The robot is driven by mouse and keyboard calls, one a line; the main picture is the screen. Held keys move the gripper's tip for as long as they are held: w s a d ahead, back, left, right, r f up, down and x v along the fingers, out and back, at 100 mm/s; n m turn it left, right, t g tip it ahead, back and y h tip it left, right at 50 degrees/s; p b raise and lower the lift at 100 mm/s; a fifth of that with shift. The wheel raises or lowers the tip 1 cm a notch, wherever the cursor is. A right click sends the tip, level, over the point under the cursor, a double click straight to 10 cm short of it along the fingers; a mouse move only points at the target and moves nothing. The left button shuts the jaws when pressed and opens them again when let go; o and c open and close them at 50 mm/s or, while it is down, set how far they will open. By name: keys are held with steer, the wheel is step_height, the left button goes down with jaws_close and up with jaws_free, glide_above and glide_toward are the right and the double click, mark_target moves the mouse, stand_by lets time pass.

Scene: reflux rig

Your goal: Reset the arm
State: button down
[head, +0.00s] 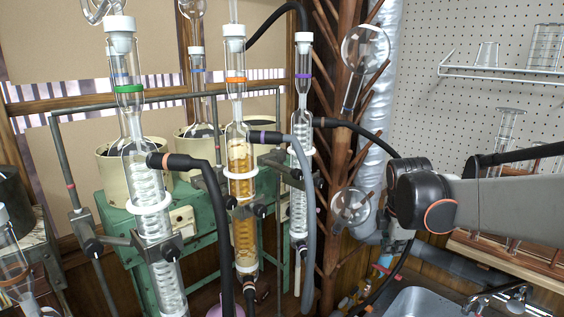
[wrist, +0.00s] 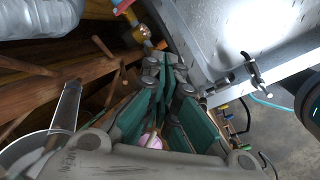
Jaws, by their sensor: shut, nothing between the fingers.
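My arm reaches in from the right in the head view. My gripper (head: 385,264) hangs below its dark wrist joint, small and partly hidden, in front of the wooden drying rack and above the left side of the sink. In the wrist view my gripper (wrist: 164,68) shows its grey linkages and green finger pads. The fingers are together and hold nothing. A small pink round thing (wrist: 150,141) shows between the linkages near the gripper's base; I cannot tell what it is.
Glass condensers with green (head: 129,89), orange (head: 235,80) and purple (head: 303,76) bands stand at left with black and grey hoses. Round flasks hang on the wooden rack (head: 330,150). A metal sink (head: 418,302) with a tap (head: 490,298) is below. A wire shelf (head: 490,73) holds glassware.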

steer(key=s+a+m+t, duration=0.1)
steer(key=s+a+m, duration=0.2)
steer(key=s+m, duration=0.5)
steer(key=s+a+m+t+y, duration=0.1)
steer(key=s+a+m, duration=0.3)
steer(key=s+m, duration=0.5)
steer(key=s+t, duration=0.1)
steer(key=s, duration=0.6)
steer(key=shift+a+t+y, duration=0.3)
